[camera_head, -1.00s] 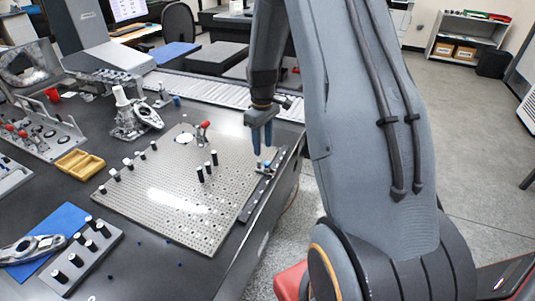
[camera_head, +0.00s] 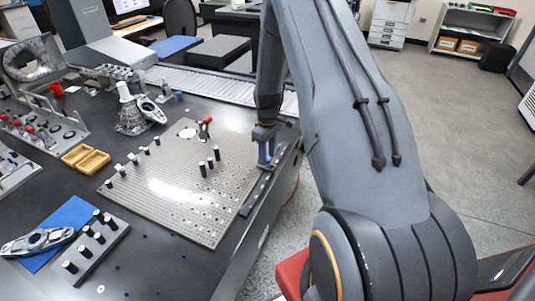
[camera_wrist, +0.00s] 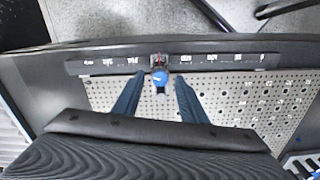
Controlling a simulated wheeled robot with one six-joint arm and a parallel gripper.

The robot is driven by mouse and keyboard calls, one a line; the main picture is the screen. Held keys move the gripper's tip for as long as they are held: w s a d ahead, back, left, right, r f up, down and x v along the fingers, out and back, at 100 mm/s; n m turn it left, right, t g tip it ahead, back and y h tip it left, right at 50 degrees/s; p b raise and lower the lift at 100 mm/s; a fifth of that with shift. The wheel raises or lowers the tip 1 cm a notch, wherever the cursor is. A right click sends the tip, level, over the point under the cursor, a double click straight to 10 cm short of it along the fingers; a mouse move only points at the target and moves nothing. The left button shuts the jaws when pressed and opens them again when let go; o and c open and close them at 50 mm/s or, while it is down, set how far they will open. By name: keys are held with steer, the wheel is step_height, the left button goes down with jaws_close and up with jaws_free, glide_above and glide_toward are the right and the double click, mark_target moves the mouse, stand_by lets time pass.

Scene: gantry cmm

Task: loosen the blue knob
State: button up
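The blue knob (camera_wrist: 160,77) shows in the wrist view as a round blue cap on a small fixture near the edge of the perforated plate (camera_wrist: 215,92). My gripper (camera_wrist: 159,85) has its two blue fingers apart, one on each side of the knob, with a gap visible on both sides. In the head view my gripper (camera_head: 266,160) points down at the right edge of the plate (camera_head: 190,205), by the dark slotted rail (camera_head: 257,192). The knob is hidden behind the fingers there.
A red-handled clamp (camera_head: 205,126) and black-topped pins (camera_head: 210,160) stand on the plate. A yellow tray (camera_head: 86,158), a metal part on a stand (camera_head: 132,118) and a blue mat (camera_head: 70,215) lie to the left. The table's edge runs close on the gripper's right.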

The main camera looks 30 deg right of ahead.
steer(key=shift+f, duration=0.1)
jaws_close()
steer(key=shift+n, duration=0.4)
steer(key=n+b, duration=0.1)
steer(key=n, duration=0.3)
steer(key=shift+n+b, duration=0.4)
steer(key=n+b, duration=0.1)
steer(key=n, duration=0.3)
steer(key=shift+n, duration=0.4)
jaws_free()
